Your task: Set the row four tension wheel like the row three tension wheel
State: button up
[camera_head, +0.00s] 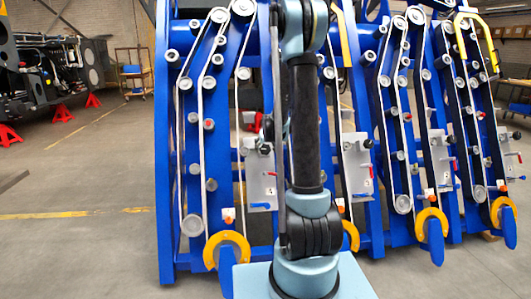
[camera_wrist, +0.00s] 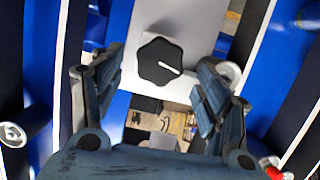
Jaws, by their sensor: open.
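A black lobed wheel (camera_wrist: 160,61) with a white pointer mark sits on a pale grey plate in the wrist view. Its mark points right and slightly down. My gripper (camera_wrist: 162,72) is open, with one finger to each side of the wheel and no visible contact. In the head view, one dark wheel (camera_head: 265,148) shows at the left plate and another (camera_head: 368,143) at the plate right of my arm. Their marks are too small to read. My arm hides the gripper there, and I cannot tell which rows these wheels belong to.
Blue row frames with belts and rollers stand side by side. A red-tipped part (camera_wrist: 274,172) is at the lower right of the wrist view. The floor at left (camera_head: 90,200) is clear.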

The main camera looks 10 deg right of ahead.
aim_at(266, 149)
jog(key=shift+x, duration=2.7)
jog(key=c, duration=1.1)
